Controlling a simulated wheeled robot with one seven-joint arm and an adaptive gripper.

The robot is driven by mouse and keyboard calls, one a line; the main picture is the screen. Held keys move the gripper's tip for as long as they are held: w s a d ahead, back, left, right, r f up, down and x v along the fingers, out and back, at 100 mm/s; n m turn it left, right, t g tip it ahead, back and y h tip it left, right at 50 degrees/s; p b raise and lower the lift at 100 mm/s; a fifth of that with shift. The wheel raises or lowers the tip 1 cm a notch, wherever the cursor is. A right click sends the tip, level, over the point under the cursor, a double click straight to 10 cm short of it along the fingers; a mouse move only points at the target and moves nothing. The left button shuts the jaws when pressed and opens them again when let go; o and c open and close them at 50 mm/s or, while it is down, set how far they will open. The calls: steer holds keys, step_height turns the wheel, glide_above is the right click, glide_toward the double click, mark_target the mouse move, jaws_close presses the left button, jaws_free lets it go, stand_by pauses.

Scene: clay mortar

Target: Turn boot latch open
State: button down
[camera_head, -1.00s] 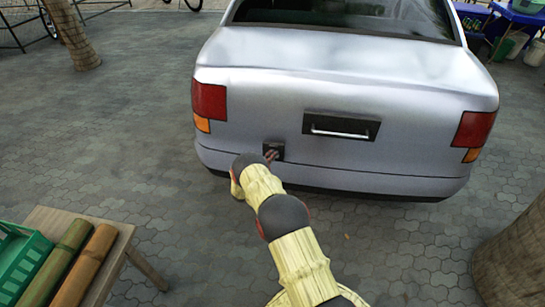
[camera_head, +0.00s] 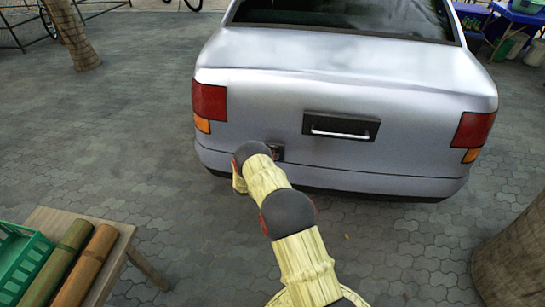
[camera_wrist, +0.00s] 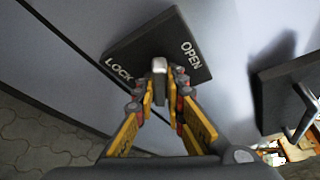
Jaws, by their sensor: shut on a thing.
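The boot latch is a dark square plate (camera_wrist: 160,45) with the words LOCK and OPEN, on the car's rear panel. Its small grey lever (camera_wrist: 159,66) stands out from the plate, between the two words in the wrist view. My gripper (camera_wrist: 160,86) has its orange fingers closed in around the lever, and the tips hide its lower part. In the head view only a dark edge of the latch plate (camera_head: 278,153) shows, and my arm hides the gripper and lever.
The silver car (camera_head: 340,90) has its boot lid down. A black recess with a bar handle (camera_head: 341,128) is right of the latch. A wooden table (camera_head: 120,235) with a green crate (camera_head: 22,262) and bamboo pieces stands at lower left. A trunk (camera_head: 512,255) is at lower right.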

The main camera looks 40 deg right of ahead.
steer(key=m+t+y, duration=0.1)
steer(key=m+y, duration=0.1)
steer(key=m, duration=0.2)
steer(key=shift+f+m+t+y+b, duration=0.1)
steer(key=shift+m+t+y+b, duration=0.6)
steer(key=shift+m, duration=0.4)
steer(key=shift+m+t+y+b, duration=0.3)
steer(key=shift+m+y+b, duration=0.25)
steer(key=shift+m, duration=0.45)
steer(key=c, duration=1.9)
jaws_free()
steer(key=shift+o, duration=0.3)
steer(key=shift+a, duration=0.15)
steer(key=v, duration=1.2)
